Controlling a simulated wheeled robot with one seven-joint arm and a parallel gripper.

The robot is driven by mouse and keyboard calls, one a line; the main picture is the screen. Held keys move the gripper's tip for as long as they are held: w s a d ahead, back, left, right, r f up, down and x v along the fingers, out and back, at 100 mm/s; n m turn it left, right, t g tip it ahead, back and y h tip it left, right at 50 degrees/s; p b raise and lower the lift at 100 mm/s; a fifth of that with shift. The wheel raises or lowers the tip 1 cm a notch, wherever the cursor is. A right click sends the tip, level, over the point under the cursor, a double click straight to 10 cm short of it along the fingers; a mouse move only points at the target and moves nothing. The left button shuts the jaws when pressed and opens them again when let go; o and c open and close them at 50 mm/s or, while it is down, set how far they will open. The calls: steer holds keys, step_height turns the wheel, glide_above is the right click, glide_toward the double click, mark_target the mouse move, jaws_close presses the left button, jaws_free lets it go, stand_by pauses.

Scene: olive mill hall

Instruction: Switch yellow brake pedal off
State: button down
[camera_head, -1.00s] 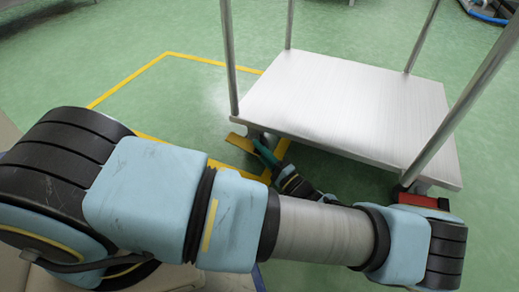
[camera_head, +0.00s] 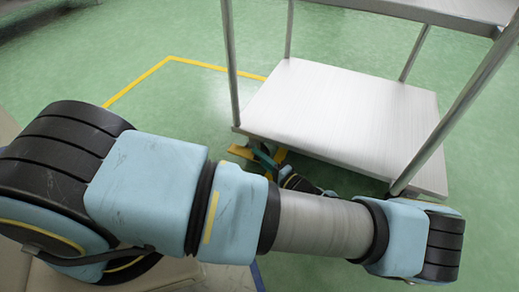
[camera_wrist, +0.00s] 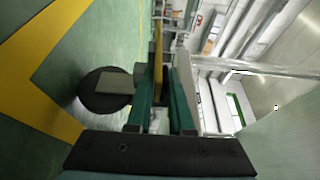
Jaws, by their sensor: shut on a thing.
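The yellow brake pedal (camera_head: 239,152) sits low at the near left corner of the steel trolley (camera_head: 340,105), by a caster. In the wrist view the pedal (camera_wrist: 158,45) is a thin upright yellow strip seen edge-on, between the green fingers. My gripper (camera_head: 264,156) reaches under that corner from the front. In the wrist view my gripper (camera_wrist: 160,92) is shut on the pedal. A dark round caster wheel (camera_wrist: 100,92) is just left of the fingers. Part of the pedal and the fingertips is hidden by the trolley and my arm.
Yellow floor tape (camera_head: 138,80) marks a rectangle on the green floor behind and left of the trolley. The trolley's thin posts (camera_head: 228,60) rise near my gripper, and an upper shelf (camera_head: 450,8) overhangs at top right. The floor to the left is free.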

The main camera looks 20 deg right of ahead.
steer(key=r+p, duration=0.1)
steer(key=p, duration=0.1)
steer(key=r+g+p, duration=0.1)
steer(key=shift+w+a+r+n+h+p, duration=0.1)
steer(key=shift+w+r+n+h+p, duration=0.1)
steer(key=shift+n+h+p, duration=0.15)
steer(key=shift+w+a+g+p, duration=0.15)
steer(key=shift+g+p, duration=0.35)
steer(key=shift+p, duration=0.5)
steer(key=shift+f+n+h, duration=0.15)
steer(key=shift+n+h, duration=0.1)
steer(key=c, duration=1)
jaws_free()
steer(key=shift+f, duration=0.2)
steer(key=shift+g, duration=0.3)
steer(key=p+v, duration=0.2)
steer(key=v, duration=0.8)
steer(key=shift+s+p, duration=0.3)
steer(key=shift+s, duration=0.15)
